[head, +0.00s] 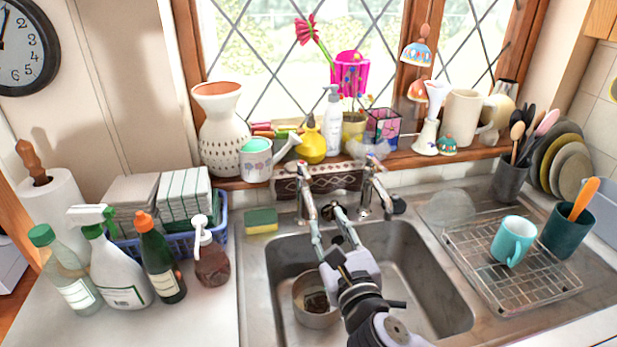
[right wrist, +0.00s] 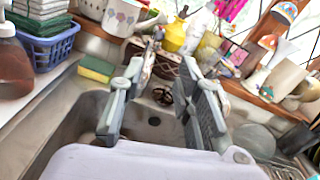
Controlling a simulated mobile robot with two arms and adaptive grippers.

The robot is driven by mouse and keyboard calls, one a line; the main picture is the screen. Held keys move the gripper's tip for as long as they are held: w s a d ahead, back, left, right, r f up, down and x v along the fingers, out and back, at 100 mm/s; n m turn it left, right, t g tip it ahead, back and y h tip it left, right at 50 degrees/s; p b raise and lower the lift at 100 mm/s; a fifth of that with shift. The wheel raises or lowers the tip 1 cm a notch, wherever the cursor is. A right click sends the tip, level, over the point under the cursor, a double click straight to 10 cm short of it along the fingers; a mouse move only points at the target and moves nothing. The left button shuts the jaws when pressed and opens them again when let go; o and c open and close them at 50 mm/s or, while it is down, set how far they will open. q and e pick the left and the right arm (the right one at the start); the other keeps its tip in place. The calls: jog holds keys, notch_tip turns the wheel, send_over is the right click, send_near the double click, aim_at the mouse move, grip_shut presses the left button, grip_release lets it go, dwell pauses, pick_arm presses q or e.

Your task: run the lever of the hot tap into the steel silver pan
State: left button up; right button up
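Two chrome taps rise behind the sink: a left tap (head: 306,198) and a right tap (head: 373,187). I cannot tell which is hot or how their levers are set. The silver pan (head: 304,291) sits in the sink's left part, with something dark inside; my right arm partly covers it. My right gripper (head: 331,228) is over the back of the sink, fingers pointing towards the taps. In the right wrist view its fingers (right wrist: 170,75) stand apart, with nothing gripped between them. My left gripper is not in view.
Left of the sink (head: 425,270) stand several bottles (head: 118,270) and a blue basket (head: 180,243). A sponge (head: 261,220) lies at the back rim. Right is a wire rack (head: 510,281) with a turquoise mug (head: 513,240). Vases and ornaments crowd the sill.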

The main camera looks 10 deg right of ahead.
aim_at(309, 176)
jog(key=w+p, duration=0.2)
jog(key=w, duration=1.4)
jog(key=shift+w+a, duration=0.15)
jog(key=shift+w, duration=0.15)
jog(key=shift+c, duration=0.6)
grip_shut()
